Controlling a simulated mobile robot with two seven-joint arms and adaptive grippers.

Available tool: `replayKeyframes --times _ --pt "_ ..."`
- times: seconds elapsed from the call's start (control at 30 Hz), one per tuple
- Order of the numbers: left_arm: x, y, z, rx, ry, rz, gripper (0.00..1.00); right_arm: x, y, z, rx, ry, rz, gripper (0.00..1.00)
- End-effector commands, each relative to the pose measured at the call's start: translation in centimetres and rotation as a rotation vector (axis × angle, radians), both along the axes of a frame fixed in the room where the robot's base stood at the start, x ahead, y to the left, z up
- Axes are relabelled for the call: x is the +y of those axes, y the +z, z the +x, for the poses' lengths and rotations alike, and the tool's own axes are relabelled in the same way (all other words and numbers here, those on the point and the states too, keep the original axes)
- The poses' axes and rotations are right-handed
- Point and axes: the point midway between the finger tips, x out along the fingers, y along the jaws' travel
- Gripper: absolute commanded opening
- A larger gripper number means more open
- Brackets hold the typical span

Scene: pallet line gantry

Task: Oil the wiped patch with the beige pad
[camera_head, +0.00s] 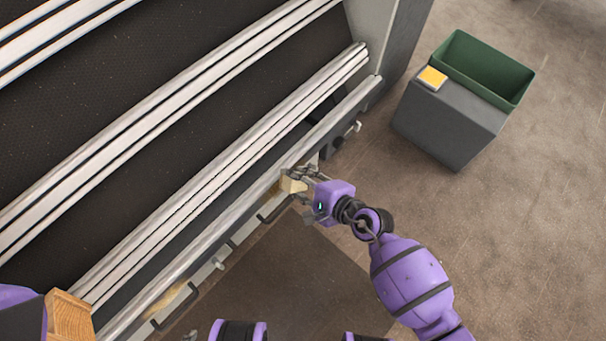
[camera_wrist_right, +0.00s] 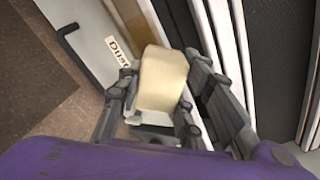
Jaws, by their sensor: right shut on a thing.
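The beige pad (camera_head: 291,185) is a small pale block at the front rail (camera_head: 235,215) of the conveyor. My right gripper (camera_head: 300,177) is shut on it. In the right wrist view the pad (camera_wrist_right: 162,78) sits between the fingers of the right gripper (camera_wrist_right: 163,95), close to the pale metal rail. I cannot tell whether the pad touches the rail. Brownish tints show on the rail near the pad and farther down-left. I cannot make out which area is the wiped patch. My left gripper is out of view.
A grey cabinet (camera_head: 448,125) with a yellow pad (camera_head: 432,77) on top and a green open bin (camera_head: 486,68) stands at the upper right. A wooden block (camera_head: 69,316) is at the lower left. Dark handles line the conveyor's front. The floor at right is clear.

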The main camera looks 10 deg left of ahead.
Motion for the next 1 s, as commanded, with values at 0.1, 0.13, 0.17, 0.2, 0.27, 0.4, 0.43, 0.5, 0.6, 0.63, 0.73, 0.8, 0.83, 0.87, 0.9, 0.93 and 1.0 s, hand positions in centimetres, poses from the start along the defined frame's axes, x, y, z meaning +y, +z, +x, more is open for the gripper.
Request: replayKeyframes --times 0.1,0.13,0.17,0.2,0.27,0.4,0.43,0.5,0.6,0.63,0.73,0.8,0.83,0.87,0.9,0.93,1.0 --pt "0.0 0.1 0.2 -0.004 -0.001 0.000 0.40 0.2 0.0 -0.2 0.001 0.000 0.001 0.13" --pt "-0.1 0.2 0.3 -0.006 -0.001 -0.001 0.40 0.2 0.0 -0.3 0.001 0.000 0.001 0.13" --pt "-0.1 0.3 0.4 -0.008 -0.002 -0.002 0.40 0.3 0.0 -0.4 0.001 0.000 0.001 0.13" --pt "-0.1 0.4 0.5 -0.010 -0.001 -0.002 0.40 0.5 0.0 -0.6 0.001 0.000 0.001 0.13" --pt "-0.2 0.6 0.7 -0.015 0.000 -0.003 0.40 0.8 0.0 -1.0 0.002 0.000 0.001 0.13" --pt "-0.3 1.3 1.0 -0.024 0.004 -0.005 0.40 1.6 0.1 -2.0 0.001 0.000 0.001 0.13" --pt "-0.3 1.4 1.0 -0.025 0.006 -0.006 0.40 1.8 0.1 -2.2 0.001 0.001 0.002 0.13" --pt "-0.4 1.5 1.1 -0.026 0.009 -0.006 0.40 2.1 0.0 -2.5 0.000 0.001 0.001 0.13" --pt "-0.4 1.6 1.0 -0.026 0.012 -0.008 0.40 2.2 0.0 -2.7 0.001 0.000 0.001 0.13" --pt "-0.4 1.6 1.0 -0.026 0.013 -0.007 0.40 2.3 0.0 -2.7 0.001 0.001 0.002 0.13" --pt "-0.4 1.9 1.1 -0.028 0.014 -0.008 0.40 2.6 0.0 -3.2 0.002 0.003 0.002 0.13" --pt "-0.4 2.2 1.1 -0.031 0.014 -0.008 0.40 2.9 0.0 -3.7 0.003 0.003 0.002 0.13" --pt "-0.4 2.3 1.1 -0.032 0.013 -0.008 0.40 3.0 0.0 -3.9 0.003 0.003 0.002 0.13" --pt "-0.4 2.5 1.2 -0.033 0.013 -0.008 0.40 3.1 0.1 -4.1 0.003 0.003 0.002 0.13" --pt "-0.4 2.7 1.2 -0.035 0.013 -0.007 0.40 3.3 0.1 -4.4 0.003 0.002 0.002 0.13" --pt "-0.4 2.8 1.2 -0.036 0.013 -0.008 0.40 3.5 0.1 -4.6 0.003 0.002 0.002 0.13" --pt "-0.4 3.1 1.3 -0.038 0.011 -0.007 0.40 3.8 0.1 -5.1 0.003 0.002 0.002 0.13"
